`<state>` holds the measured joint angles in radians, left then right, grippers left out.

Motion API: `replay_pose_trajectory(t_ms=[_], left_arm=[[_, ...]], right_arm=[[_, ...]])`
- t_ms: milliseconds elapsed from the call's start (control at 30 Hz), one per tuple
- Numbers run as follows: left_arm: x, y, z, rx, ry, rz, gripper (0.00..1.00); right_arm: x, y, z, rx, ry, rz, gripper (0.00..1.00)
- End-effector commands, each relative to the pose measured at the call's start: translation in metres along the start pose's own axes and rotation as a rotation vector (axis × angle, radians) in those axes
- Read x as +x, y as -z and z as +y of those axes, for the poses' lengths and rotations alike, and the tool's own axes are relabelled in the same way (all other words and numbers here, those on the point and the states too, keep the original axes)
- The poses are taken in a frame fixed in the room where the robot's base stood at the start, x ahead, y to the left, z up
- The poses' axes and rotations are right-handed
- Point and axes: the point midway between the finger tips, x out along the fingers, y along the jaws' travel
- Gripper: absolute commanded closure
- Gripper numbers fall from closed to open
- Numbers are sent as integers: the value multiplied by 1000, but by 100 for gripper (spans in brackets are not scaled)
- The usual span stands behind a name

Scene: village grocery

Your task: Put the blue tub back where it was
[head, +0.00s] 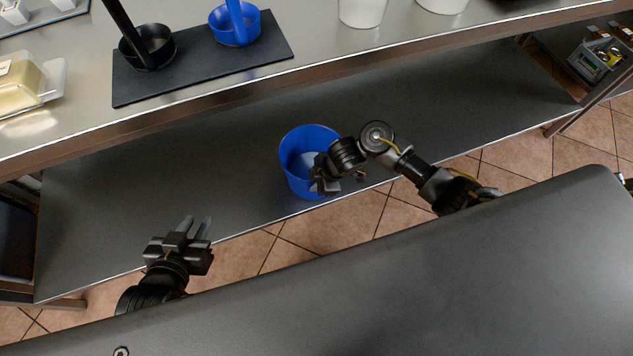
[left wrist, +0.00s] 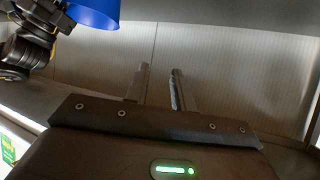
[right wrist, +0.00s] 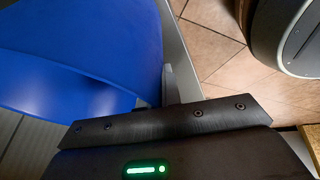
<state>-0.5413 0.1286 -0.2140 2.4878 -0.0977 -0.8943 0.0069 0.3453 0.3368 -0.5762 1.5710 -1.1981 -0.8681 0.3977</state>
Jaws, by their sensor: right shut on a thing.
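The blue tub (head: 297,178) is at the front edge of the lower shelf in the head view, its open top facing up. My right gripper (head: 322,172) is shut on its rim at the right front side. The tub (right wrist: 80,50) fills the left of the right wrist view, and part of it (left wrist: 95,12) shows at the top of the left wrist view. I cannot tell whether its base touches the shelf. My left gripper (head: 196,228) is open and empty, left of the tub near the shelf's front edge; its two fingers show apart in the left wrist view (left wrist: 160,78).
The lower shelf (head: 440,110) is bare around the tub. The upper counter (head: 330,60) overhangs its back and carries a dark mat (head: 190,75) with a black pot (head: 148,45) and a blue pot (head: 235,27), plus white tubs (head: 362,12). Tiled floor (head: 310,235) lies in front.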

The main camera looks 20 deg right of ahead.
Motion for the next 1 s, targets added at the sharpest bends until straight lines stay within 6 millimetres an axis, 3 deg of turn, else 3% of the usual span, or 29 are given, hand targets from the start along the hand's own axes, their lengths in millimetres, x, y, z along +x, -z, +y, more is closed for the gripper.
replay_pose_trajectory(t_ms=[233,567,767,1000], left_arm=[[2,33,16,21,-45,205,75],[1,40,19,23,-53,243,75],[1,40,19,23,-53,242,75],[1,40,19,24,-53,241,75]], right_arm=[[11,-3,0,0,-5,4,100],[13,-4,-1,0,-4,4,100],[14,-6,-2,1,1,0,74],[14,-6,-2,1,0,0,74]])
